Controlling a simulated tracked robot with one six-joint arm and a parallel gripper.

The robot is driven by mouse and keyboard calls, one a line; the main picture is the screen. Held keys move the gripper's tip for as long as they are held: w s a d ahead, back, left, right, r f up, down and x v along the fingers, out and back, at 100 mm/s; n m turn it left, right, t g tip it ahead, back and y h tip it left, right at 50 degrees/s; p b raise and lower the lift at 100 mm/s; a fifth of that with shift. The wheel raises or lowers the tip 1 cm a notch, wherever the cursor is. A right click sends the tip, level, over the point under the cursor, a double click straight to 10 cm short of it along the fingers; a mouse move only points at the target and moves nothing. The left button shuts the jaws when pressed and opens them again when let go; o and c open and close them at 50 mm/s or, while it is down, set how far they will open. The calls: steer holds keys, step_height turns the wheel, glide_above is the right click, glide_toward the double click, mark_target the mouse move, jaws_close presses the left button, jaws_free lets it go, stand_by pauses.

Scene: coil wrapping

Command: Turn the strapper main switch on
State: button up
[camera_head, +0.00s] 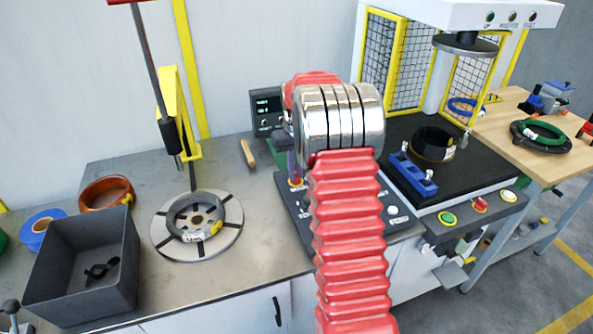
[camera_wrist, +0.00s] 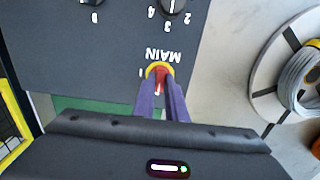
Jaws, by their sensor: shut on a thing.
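The main switch (camera_wrist: 159,70) is a red handle on a yellow ring, beside the upside-down label MAIN in the wrist view. My gripper (camera_wrist: 160,92) has its two purple fingers shut on the red handle. The fingers hide part of the handle, so I cannot tell its exact setting. In the head view the yellow ring of the switch shows at the left of the dark strapper panel (camera_head: 297,219). My gripper's purple finger (camera_head: 291,165) comes down on it there; my red-sleeved arm hides most of the rest.
A numbered knob (camera_wrist: 174,5) sits close by on the panel. A small display box (camera_head: 267,110) stands behind the strapper. A turntable (camera_head: 165,243) with a grey coil is to the left, beside a dark bin (camera_head: 118,285). A blue block (camera_head: 413,176) lies to the right.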

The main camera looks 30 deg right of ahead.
steer(key=shift+d, duration=0.1)
jaws_close()
steer(key=shift+m, duration=0.5)
steer(key=m, duration=0.4)
steer(key=shift+m, duration=0.3)
steer(key=m, duration=0.9)
steer(key=shift+m, duration=1.7)
steer(key=o, duration=0.7)
jaws_free()
